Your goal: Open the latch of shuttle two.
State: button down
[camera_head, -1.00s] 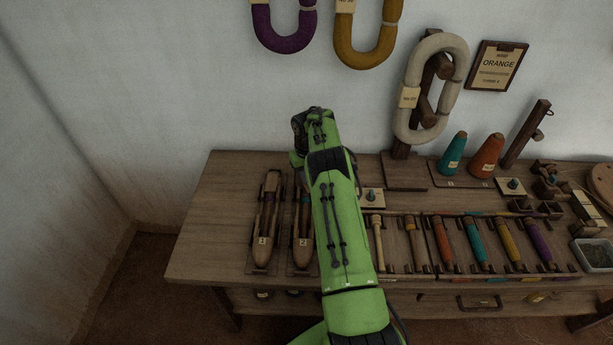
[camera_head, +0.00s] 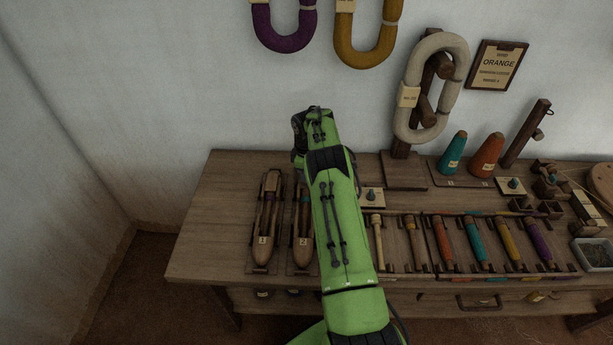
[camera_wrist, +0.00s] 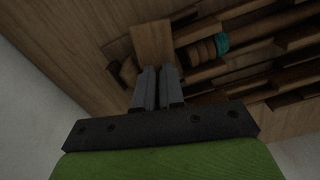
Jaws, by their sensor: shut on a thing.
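Shuttle two (camera_head: 303,248), a wooden boat shape with a "2" tag, lies on the bench beside shuttle one (camera_head: 263,245). My arm covers part of its right side. In the wrist view, my gripper (camera_wrist: 158,72) has its grey fingers close together at a small flat wooden piece (camera_wrist: 152,42), which looks like the latch of shuttle two. The fingers are shut on it, though their tips hide the contact. A teal band on a wooden rod (camera_wrist: 221,43) shows just to the right. In the head view my gripper is hidden behind my arm.
Several coloured bobbins lie in a rack (camera_head: 480,268) to the right. The bench's left end (camera_head: 213,235) is clear.

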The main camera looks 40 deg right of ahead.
jog(key=shift+n, duration=1.2)
jog(key=c, duration=1.2)
grip_release()
jog(key=shift+c, duration=0.2)
notch_tip(320, 180, up, 16)
jog(key=p, duration=0.5)
jog(key=shift+f+p, duration=0.15)
jog(key=shift+p, duration=0.15)
